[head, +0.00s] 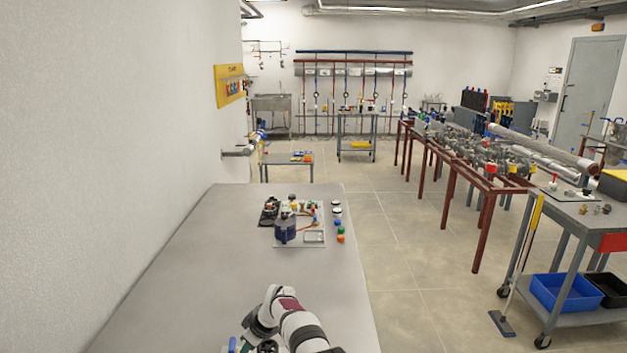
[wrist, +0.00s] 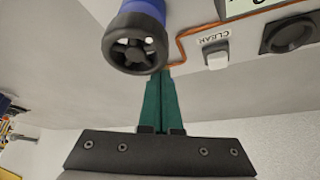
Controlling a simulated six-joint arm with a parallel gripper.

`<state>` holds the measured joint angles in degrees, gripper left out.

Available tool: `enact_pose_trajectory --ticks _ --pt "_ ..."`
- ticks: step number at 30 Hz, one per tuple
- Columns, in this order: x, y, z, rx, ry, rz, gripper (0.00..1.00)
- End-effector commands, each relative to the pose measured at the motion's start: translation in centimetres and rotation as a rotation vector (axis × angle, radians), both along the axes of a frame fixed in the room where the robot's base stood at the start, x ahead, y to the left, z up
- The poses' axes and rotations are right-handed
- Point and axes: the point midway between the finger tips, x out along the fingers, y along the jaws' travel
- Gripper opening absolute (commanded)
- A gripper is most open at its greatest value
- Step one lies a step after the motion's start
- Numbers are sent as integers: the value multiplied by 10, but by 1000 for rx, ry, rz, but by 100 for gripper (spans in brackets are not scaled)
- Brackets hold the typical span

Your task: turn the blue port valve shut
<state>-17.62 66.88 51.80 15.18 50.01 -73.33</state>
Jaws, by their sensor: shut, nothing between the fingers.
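In the wrist view, a blue cylindrical body (wrist: 145,11) carries a black spoked handwheel (wrist: 134,46); it looks like the blue port valve. My gripper (wrist: 163,76) has green fingers, shut together and empty. Its tips appear just beside the wheel's lower right rim in the picture; whether they touch it I cannot tell. In the head view, my arm is over the near end of the grey bench (head: 190,275), and its fingertips cannot be made out.
In the wrist view, an orange line (wrist: 180,47), a white button (wrist: 217,59) marked CLEAR and a black round knob (wrist: 288,33) are to the right of the wheel. In the head view, a board with a dark blue device (head: 285,230) lies farther along the bench. The bench between is clear.

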Motion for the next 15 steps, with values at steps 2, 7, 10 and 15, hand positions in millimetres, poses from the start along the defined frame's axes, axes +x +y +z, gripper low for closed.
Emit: enact_pose_trajectory --ticks 2,7,10,15 --pt "0 1 0 0 0 1 0" --pt "1 3 0 0 0 1 0" --pt "2 4 0 0 0 1 0" --pt "3 6 0 0 0 1 0"
